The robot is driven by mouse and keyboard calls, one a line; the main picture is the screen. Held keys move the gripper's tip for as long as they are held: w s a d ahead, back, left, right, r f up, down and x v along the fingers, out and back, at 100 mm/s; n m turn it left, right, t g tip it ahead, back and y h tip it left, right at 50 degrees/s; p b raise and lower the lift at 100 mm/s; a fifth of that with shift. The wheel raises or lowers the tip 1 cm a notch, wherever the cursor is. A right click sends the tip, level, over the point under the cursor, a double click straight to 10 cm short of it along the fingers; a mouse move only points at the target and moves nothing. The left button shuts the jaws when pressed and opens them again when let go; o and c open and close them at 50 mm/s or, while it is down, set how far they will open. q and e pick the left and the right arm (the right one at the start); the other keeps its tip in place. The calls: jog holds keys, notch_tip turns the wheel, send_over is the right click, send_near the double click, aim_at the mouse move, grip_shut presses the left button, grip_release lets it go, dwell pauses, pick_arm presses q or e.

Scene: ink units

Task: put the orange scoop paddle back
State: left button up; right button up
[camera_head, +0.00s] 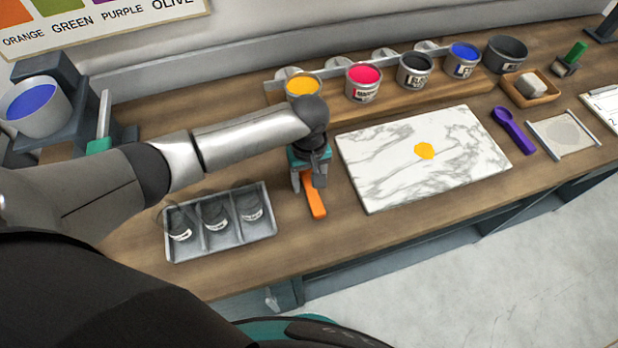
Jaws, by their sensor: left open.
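The orange scoop paddle (315,201) shows as a short orange handle just left of the marble slab. It appears to lie on the wooden bench; its far part is hidden under my gripper. My left gripper (309,182) is open and points down over the paddle. I cannot tell whether its fingers touch the paddle. My right gripper is not in view.
A grey tray (222,244) with glass jars is at front left. A purple scoop (515,131) lies right.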

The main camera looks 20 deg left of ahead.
aim_at(309, 183)
pick_arm(q)
notch_tip(309, 183, up, 12)
jog(key=p, duration=0.2)
dwell(0.4)
jog(key=shift+r, duration=0.1)
